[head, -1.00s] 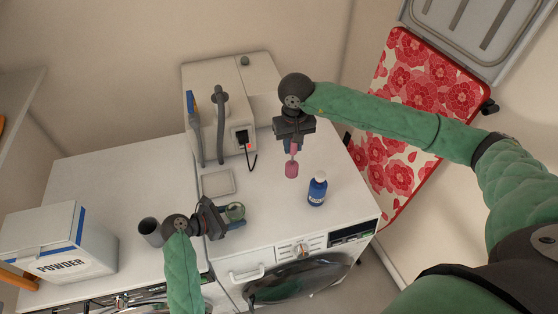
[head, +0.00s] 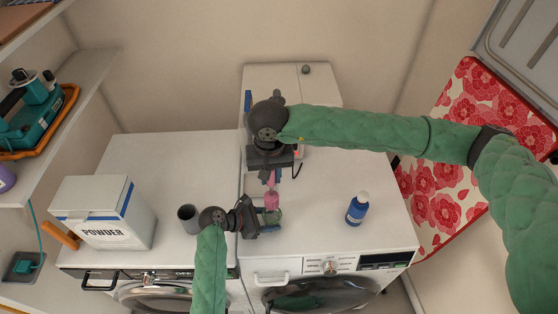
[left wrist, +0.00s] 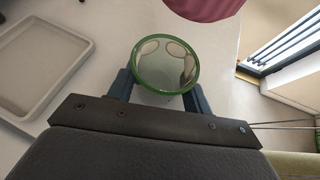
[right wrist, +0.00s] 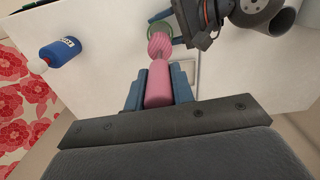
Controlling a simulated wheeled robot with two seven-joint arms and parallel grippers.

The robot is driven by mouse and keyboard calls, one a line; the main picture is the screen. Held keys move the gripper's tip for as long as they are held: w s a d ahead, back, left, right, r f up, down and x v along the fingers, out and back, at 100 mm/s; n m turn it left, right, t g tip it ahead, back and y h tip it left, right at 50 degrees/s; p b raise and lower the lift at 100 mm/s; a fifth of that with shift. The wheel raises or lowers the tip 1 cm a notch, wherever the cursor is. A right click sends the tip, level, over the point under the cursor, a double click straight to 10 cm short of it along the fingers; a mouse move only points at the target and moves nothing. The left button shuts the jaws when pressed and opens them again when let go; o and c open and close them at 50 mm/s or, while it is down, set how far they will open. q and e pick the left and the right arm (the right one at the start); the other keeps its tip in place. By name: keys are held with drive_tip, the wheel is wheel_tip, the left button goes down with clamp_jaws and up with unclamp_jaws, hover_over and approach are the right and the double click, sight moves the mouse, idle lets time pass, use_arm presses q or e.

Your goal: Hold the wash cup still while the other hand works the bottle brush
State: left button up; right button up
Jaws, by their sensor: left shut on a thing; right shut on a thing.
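The wash cup (left wrist: 165,65) is see-through with a green rim, and its mouth and empty inside face the left wrist view. My left gripper (head: 258,218) is shut on the cup (head: 273,217) over the front of the right-hand washer. The pink bottle brush (right wrist: 158,82) is in my right gripper (right wrist: 158,92), shut on its handle. Its ribbed head (right wrist: 160,45) points toward the cup rim (right wrist: 158,27). In the left wrist view the brush head (left wrist: 205,6) shows beyond the rim, outside the cup. In the head view it overlaps the cup's top.
A blue bottle (head: 357,208) stands to the right on the washer top. A grey cup (head: 188,217) and a powder box (head: 108,212) stand on the left. A shallow grey tray (left wrist: 38,62) lies close to the cup. The washer top (head: 325,190) is clear between cup and bottle.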

sight(272, 195)
drive_tip(key=shift+m, duration=0.4)
drive_tip(key=shift+a+f, duration=0.1)
drive_tip(key=shift+f, duration=4.9)
drive_tip(key=shift+f, duration=0.4)
drive_tip(key=shift+d, duration=0.4)
drive_tip(key=shift+w, duration=0.2)
drive_tip(key=shift+w, duration=0.1)
drive_tip(key=shift+w+a, duration=0.1)
drive_tip(key=shift+a, duration=0.1)
